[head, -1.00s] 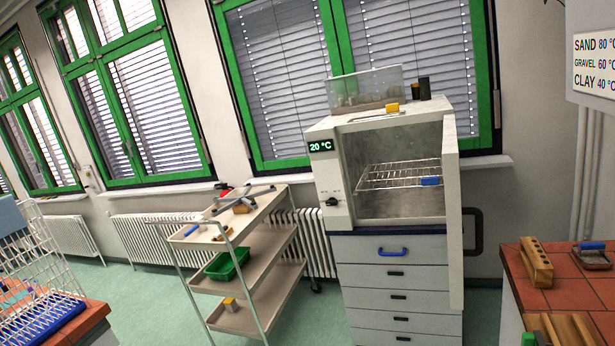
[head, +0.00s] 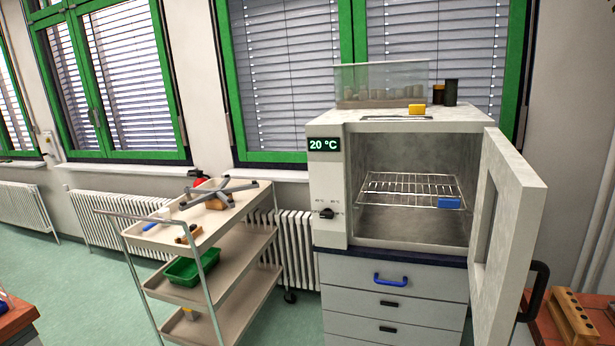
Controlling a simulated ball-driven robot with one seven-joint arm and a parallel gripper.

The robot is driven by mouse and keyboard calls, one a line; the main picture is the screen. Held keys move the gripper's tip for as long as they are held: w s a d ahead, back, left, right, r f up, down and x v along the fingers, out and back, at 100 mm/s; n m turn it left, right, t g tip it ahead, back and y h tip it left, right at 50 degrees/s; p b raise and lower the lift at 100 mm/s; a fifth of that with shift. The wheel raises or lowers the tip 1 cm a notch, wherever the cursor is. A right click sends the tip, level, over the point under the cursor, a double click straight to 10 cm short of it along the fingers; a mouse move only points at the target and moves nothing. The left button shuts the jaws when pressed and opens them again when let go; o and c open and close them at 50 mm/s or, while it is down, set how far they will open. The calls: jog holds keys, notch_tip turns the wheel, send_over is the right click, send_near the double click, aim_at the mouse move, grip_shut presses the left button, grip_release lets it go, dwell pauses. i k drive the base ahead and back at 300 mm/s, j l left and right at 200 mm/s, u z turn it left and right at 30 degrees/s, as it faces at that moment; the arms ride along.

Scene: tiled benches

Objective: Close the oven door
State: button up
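The oven (head: 327,185) is a white box on a drawer cabinet, with a green "20 °C" display and a black knob on its left panel. Its door (head: 506,230) is hinged on the right and stands open, swung out toward me. The door has a window and a black handle (head: 537,288) on its outer side, near the lower right. My gripper is not in view.
A three-tier trolley (head: 245,256) with a green basket (head: 190,268) stands left of the oven. A red-tiled bench with a wooden block (head: 574,318) is at the lower right, close to the door. Green floor (head: 75,285) is free at the left.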

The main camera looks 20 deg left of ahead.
aim_at(510, 202)
jog(key=u, duration=0.15)
jog(key=i+z, duration=0.2)
jog(key=i, duration=0.9)
